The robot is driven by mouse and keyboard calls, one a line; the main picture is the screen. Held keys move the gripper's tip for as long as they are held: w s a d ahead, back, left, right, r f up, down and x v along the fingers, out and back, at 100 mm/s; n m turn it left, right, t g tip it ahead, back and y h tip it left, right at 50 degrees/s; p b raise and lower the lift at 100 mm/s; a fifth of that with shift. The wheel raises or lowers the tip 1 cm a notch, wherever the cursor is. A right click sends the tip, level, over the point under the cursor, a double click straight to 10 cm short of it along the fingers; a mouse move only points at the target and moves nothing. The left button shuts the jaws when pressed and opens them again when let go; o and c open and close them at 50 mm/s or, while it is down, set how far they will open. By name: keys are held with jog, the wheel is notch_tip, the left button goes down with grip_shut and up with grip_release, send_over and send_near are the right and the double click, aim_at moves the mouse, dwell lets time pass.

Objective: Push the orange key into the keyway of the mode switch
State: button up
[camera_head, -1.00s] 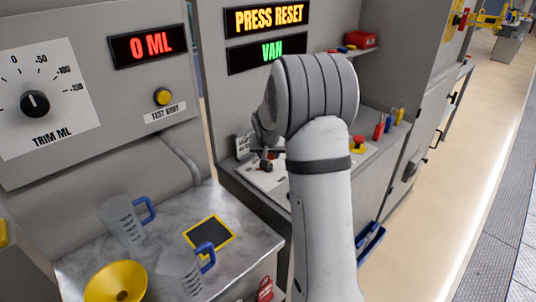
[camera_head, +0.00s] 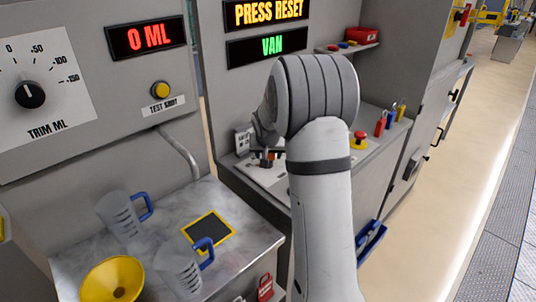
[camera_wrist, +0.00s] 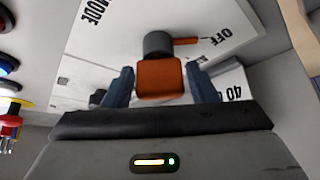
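The orange key (camera_wrist: 160,80) sits between my two fingertips in the wrist view, with its sides against or very close to both fingers. My gripper (camera_wrist: 161,84) appears shut on it. Just beyond the key is the dark round barrel of the mode switch (camera_wrist: 158,43), with an orange pointer (camera_wrist: 186,41) on its right side by the word OFF. The key overlaps the barrel's near edge; how far it is in, and the keyway itself, are hidden. In the head view my gripper (camera_head: 266,158) is low over the white switch panel, partly hidden by my arm.
The white panel (camera_wrist: 95,60) carries MODE and OFF lettering. A red button (camera_head: 360,138) and padlocks (camera_head: 381,124) are on the console to the right. A bench with jugs (camera_head: 122,215) and a yellow funnel (camera_head: 112,282) is at left. Displays read PRESS RESET and VAN.

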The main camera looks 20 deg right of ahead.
jog(key=shift+o, duration=1.3)
jog(key=shift+r, duration=0.1)
jog(key=v, duration=0.7)
jog(key=shift+s+r+b, duration=0.2)
jog(key=shift+r+b, duration=0.05)
jog(key=shift+b, duration=0.05)
